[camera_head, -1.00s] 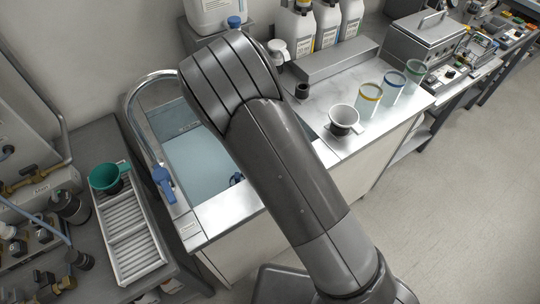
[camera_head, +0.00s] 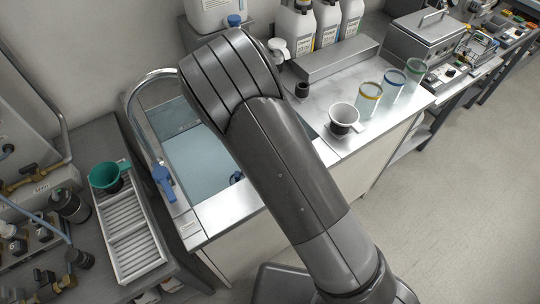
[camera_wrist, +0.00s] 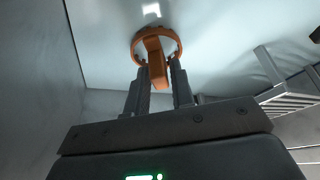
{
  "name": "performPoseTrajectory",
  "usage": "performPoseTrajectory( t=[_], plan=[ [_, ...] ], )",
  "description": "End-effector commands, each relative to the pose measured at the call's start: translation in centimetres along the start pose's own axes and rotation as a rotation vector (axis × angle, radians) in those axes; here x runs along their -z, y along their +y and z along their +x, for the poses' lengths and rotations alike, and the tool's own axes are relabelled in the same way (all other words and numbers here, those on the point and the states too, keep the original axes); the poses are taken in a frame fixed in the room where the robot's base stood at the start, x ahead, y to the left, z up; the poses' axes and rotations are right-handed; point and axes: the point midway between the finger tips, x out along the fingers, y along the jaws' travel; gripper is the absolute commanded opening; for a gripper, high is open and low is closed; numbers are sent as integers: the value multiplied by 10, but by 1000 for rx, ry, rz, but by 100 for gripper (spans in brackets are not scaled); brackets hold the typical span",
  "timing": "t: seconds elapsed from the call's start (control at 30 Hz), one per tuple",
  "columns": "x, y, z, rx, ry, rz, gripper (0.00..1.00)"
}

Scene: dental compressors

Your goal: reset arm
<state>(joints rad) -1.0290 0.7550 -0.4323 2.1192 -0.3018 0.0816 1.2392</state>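My gripper shows in the wrist view (camera_wrist: 160,75), with its two fingers close on either side of the tab of an orange ring-shaped piece (camera_wrist: 153,45). What is below or inside the rim is not clear. In the head view my bent dark grey arm crosses the middle of the picture, over the sink and counter. My gripper and the orange piece are hidden there behind the arm.
The sink (camera_head: 200,165) with a blue-handled tap (camera_head: 164,183) lies beneath my arm. A white cup (camera_head: 343,117) and rimmed beakers (camera_head: 368,99) stand at right. Bottles (camera_head: 327,22) line the back.

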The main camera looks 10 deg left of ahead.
Motion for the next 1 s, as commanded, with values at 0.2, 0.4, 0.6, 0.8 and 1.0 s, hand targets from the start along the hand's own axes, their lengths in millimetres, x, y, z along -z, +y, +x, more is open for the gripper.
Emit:
performPoseTrajectory(
  t=[0.2, 0.4, 0.6, 0.8, 1.0],
  plan=[
    [4, -1, -8, 2, 1, 1, 22],
    [8, 0, -19, 2, 1, 0, 22],
    [13, 0, -30, 1, 1, 0, 22],
    [17, 0, -41, 1, 1, 0, 22],
    [22, 0, -52, 2, 1, 1, 22]
  ],
)
